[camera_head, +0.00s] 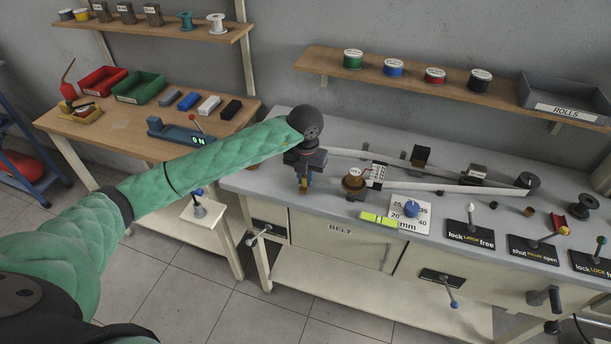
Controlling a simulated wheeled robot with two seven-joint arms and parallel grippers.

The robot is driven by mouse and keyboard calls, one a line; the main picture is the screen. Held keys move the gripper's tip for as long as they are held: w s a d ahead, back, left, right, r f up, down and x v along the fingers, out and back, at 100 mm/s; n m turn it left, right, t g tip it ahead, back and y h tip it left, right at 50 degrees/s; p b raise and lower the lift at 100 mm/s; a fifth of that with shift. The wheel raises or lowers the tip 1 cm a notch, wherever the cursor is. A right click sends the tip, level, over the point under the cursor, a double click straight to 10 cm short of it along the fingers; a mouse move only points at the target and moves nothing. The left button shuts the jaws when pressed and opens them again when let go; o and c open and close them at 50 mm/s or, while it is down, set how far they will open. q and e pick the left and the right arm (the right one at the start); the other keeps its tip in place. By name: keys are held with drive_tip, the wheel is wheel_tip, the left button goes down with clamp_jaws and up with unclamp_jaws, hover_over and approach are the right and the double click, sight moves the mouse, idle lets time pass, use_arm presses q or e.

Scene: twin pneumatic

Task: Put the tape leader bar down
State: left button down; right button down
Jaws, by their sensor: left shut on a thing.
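My left arm reaches in from the left, and my left gripper (304,184) points down over the back left part of the grey bench. It is shut on a small orange-yellow piece, which I take to be the tape leader bar (307,181). Only a little of the piece shows between the dark fingers. I cannot tell whether it touches the bench top. My right gripper is not in view.
The bench (262,183) carries pale belt strips (450,187), a brown-topped roller (353,183), a dial plate (410,214) with a blue knob, and a yellow-green piece (378,219). Labelled lever plates (470,235) line the front right. Bare bench lies left of the gripper.

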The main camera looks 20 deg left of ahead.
sight(305, 176)
use_arm(q)
drive_tip(key=shift+f, duration=0.35)
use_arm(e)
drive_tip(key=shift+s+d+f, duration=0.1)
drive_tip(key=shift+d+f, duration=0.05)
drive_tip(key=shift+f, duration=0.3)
use_arm(q)
drive_tip(key=shift+f, duration=0.15)
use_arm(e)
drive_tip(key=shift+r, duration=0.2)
use_arm(q)
drive_tip(key=c, duration=1.4)
unclamp_jaws()
drive_tip(key=shift+r, duration=0.2)
